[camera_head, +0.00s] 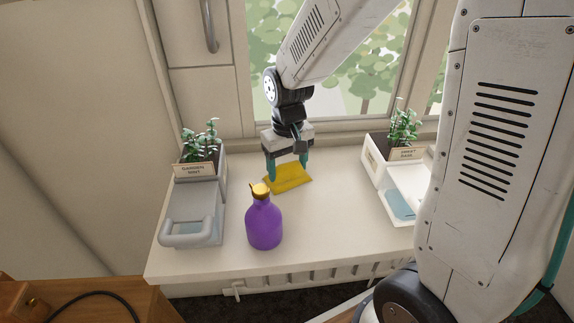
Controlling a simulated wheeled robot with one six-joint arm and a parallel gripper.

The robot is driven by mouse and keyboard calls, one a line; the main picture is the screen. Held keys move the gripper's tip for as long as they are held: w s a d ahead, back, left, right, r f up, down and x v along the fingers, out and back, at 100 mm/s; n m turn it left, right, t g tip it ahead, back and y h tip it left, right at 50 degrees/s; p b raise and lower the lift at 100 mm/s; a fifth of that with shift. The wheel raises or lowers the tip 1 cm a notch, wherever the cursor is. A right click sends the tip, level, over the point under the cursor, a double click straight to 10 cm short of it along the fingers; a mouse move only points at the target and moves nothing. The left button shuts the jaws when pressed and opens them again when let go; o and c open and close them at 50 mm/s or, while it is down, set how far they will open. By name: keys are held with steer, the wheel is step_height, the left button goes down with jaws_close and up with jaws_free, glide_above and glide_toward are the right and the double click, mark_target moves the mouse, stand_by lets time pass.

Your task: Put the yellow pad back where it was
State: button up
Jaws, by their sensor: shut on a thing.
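The yellow pad (289,178) is a flat, roughly square piece near the back middle of the white counter, under the window. My gripper (287,174) points down over it, with its teal fingers shut on the pad. One finger stands in front of the pad's left part and the other meets its far side. Whether the pad rests on the counter or is slightly raised, I cannot tell.
A purple bottle (264,222) with a gold cap stands just in front of the pad. A grey planter (193,205) labelled Garden Mint is at left, a white planter (375,168) with a blue-bottomed tray (408,185) at right. Counter (325,225) is clear between bottle and tray.

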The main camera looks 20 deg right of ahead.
mark_target(288, 165)
steer(key=o, duration=0.9)
step_height(288, 165, up, 11)
steer(key=shift+m+t, duration=0.5)
steer(key=shift+t, duration=0.1)
steer(key=s+d+r, duration=0.1)
steer(key=s, duration=0.6)
steer(key=s+d+r, duration=0.1)
steer(key=s, duration=0.6)
steer(key=s+d+r, duration=0.1)
steer(key=s+r, duration=0.1)
steer(key=s, duration=0.6)
